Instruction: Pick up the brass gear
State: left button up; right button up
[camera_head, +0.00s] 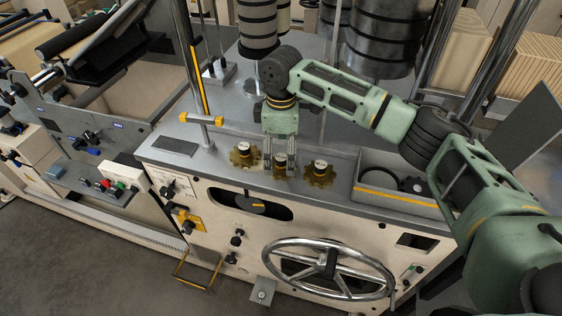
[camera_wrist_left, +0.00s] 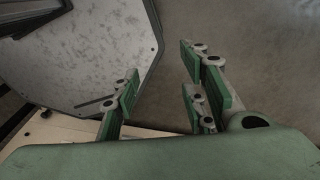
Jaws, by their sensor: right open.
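Several brass gears stand in a row on the grey machine top near its front edge. The left brass gear (camera_head: 244,155) and the right brass gear (camera_head: 319,174) stand clear on either side of my right gripper. My right gripper (camera_head: 280,168) points down with its fingers open, one on each side of the middle brass gear (camera_head: 280,161). I cannot tell whether the fingers touch it. My left gripper (camera_wrist_left: 162,75) is open and empty in the left wrist view, with no gear in that view. It does not show in the head view.
A grey tray (camera_head: 405,204) with dark round parts is right of the gears. A chrome handwheel (camera_head: 328,268) sticks out from the front panel below. A post with a yellow bar (camera_head: 201,119) stands left of the gears. Dark cylinders (camera_head: 385,38) stand behind.

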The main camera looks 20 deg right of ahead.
aim_at(281, 156)
jog(key=f, duration=0.1)
jog(key=f+p, duration=0.1)
jog(key=f, duration=0.1)
jog(key=shift+w+d, duration=0.2)
jog(key=shift+w, duration=0.2)
jog(key=shift+w+f, duration=0.1)
jog(key=shift+f, duration=0.6)
jog(key=c, duration=1.6)
jog(key=shift+r, duration=0.1)
pick_arm(q)
jog(key=w, duration=0.1)
jog(key=w+r, duration=0.1)
jog(key=shift+w+d+r, duration=0.15)
jog(key=shift+w+r, duration=0.1)
jog(key=shift+w, duration=0.15)
pick_arm(e)
jog(key=shift+r, duration=0.1)
